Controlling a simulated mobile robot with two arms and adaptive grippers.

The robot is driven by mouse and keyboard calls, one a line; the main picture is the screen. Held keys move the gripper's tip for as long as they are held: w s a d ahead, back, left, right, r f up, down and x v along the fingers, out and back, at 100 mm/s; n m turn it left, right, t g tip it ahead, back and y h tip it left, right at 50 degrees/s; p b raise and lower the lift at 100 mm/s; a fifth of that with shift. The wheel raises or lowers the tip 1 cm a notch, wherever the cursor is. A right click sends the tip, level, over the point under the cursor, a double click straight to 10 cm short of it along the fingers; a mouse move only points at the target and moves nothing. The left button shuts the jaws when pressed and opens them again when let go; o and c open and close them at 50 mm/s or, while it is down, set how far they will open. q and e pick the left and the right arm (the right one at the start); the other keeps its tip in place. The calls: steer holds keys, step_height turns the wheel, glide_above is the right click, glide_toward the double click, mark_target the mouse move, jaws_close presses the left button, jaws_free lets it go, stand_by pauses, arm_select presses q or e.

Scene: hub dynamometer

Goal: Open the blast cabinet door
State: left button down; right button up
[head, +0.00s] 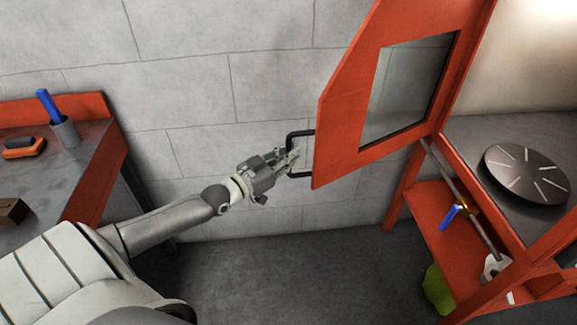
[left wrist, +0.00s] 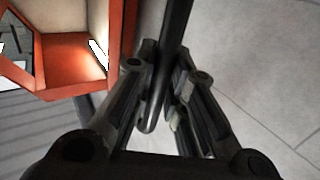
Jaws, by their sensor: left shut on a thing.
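The blast cabinet door (head: 340,128) is an orange-red panel with a glass window (head: 408,88). It stands swung wide open, out to the left of the cabinet (head: 468,232). A black bar handle (head: 290,150) sticks out from its left edge. My left gripper (head: 290,158) is shut on this handle. In the left wrist view the dark handle bar (left wrist: 172,50) runs between the two fingers (left wrist: 163,100). The contact spots on the bar are partly hidden by the fingers. My right gripper is not in view.
Inside the cabinet is a round slotted turntable (head: 526,174). A red-edged bench (head: 90,165) with a cup (head: 65,131) stands left. Floor between them is clear.

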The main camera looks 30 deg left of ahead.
arm_select(q)
steer(key=shift+w+a+f, duration=0.15)
steer(key=shift+a, duration=0.15)
steer(key=shift+w+a, duration=0.15)
steer(key=shift+a, duration=0.1)
steer(key=c, duration=1.5)
jaws_free()
steer(key=shift+w, duration=0.1)
steer(key=shift+o, duration=0.2)
steer(key=v, duration=1.2)
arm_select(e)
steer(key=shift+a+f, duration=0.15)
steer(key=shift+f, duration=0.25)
arm_select(q)
steer(key=shift+a, duration=0.1)
